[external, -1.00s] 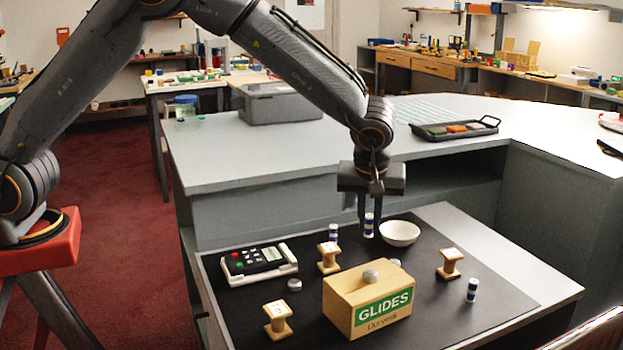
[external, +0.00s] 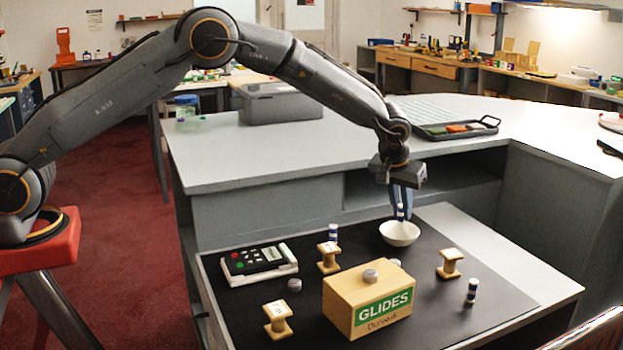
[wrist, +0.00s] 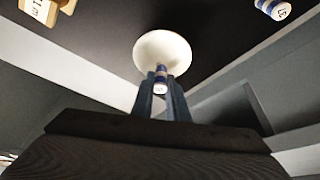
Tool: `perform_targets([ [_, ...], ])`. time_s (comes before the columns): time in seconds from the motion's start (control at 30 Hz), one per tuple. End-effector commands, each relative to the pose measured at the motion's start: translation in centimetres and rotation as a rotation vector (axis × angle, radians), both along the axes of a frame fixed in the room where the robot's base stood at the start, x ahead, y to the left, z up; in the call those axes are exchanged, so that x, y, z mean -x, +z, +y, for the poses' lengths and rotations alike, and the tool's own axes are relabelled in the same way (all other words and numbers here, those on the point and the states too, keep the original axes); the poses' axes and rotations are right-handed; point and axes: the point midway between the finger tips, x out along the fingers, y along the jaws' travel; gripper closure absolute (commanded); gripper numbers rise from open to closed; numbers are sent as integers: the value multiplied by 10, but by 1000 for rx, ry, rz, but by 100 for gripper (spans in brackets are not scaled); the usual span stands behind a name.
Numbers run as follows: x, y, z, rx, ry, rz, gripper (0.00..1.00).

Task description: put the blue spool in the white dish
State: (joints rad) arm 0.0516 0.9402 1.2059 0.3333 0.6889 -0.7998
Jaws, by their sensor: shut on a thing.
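My gripper (external: 402,200) is shut on a blue-and-white striped spool (external: 400,213), held upright between the fingertips. The round white dish (external: 399,236) stands on the black mat at its back. The held spool is over the dish, its lower end near the rim level; I cannot tell whether it touches. In the wrist view the spool (wrist: 160,78) shows between the fingers (wrist: 161,90), in front of the near part of the dish (wrist: 150,46). The bowl looks empty. Two similar blue-striped spools stand on the mat, one left of the dish (external: 333,232) and one at right (external: 472,291).
A cardboard GLIDES box (external: 345,308) with a grey disc (external: 370,276) on top stands front centre. The raised counter (external: 270,157) is behind.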

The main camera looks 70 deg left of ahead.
Motion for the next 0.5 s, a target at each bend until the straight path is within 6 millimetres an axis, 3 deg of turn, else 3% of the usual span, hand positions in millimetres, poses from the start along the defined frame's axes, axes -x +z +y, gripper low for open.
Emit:
perform_targets([
  [0.4,1,-42,0,0,0,1,100],
  [0.5,0,-44,0,0,0,-1,100],
])
